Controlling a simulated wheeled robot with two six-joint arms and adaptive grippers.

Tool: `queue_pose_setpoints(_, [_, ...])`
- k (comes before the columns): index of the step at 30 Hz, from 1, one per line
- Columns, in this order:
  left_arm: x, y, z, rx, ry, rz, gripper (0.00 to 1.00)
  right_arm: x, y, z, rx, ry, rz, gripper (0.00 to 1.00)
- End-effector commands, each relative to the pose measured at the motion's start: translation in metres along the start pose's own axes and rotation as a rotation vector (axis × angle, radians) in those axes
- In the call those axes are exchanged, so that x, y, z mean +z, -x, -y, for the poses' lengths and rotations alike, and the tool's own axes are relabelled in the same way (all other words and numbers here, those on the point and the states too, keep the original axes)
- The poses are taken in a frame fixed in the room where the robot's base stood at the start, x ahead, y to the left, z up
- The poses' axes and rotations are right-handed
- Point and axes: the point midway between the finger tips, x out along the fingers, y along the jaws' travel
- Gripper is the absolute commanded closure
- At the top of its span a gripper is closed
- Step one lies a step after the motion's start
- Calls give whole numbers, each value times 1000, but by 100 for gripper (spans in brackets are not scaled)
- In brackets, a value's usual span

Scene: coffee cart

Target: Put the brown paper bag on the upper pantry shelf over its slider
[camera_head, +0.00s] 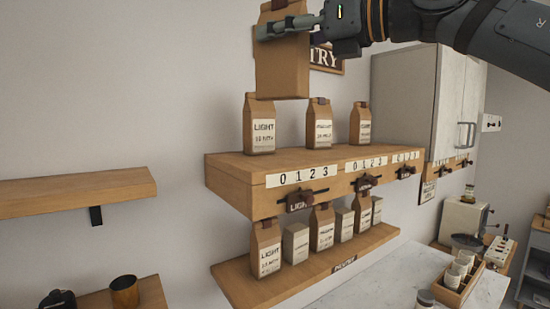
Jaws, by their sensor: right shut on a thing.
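A brown paper bag (282,68) is held upright by my right gripper (290,27), which is shut across its upper part. The bag is in the air above the upper pantry shelf (226,170), over or near the standing LIGHT bag (259,126). Its base looks just above that bag's top; I cannot tell whether they touch. Two more labelled bags, a middle one (319,125) and a right one (360,124), stand on the same shelf. The nearest slider (298,201) hangs on the shelf's front under a 0 1 2 3 scale. My left gripper is not in view.
The lower pantry shelf (240,284) holds several bags and pale boxes. A PANTRY sign (327,60) is partly hidden behind my arm. A white cabinet (403,95) stands at the right. Another wooden shelf (75,193) is at the left.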

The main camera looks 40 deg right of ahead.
Motion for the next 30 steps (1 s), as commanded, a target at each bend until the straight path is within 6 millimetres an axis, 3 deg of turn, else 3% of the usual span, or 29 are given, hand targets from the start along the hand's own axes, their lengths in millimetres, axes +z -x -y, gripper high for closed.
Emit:
queue_pose_setpoints(6, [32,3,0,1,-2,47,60,1,0,3,-2,-2,2,100])
queue_pose_setpoints(11, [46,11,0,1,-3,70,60,-11,-15,28,2,-6,1,100])
queue_pose_setpoints(16, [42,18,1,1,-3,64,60,-28,-34,60,1,-7,1,100])
queue_pose_setpoints(19, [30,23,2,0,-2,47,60,-37,-44,80,0,-6,2,100])
queue_pose_setpoints(24, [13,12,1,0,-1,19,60,-72,-56,101,0,-5,2,100])
queue_pose_setpoints(30, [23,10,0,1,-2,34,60,-90,-64,115,-2,-2,2,100])
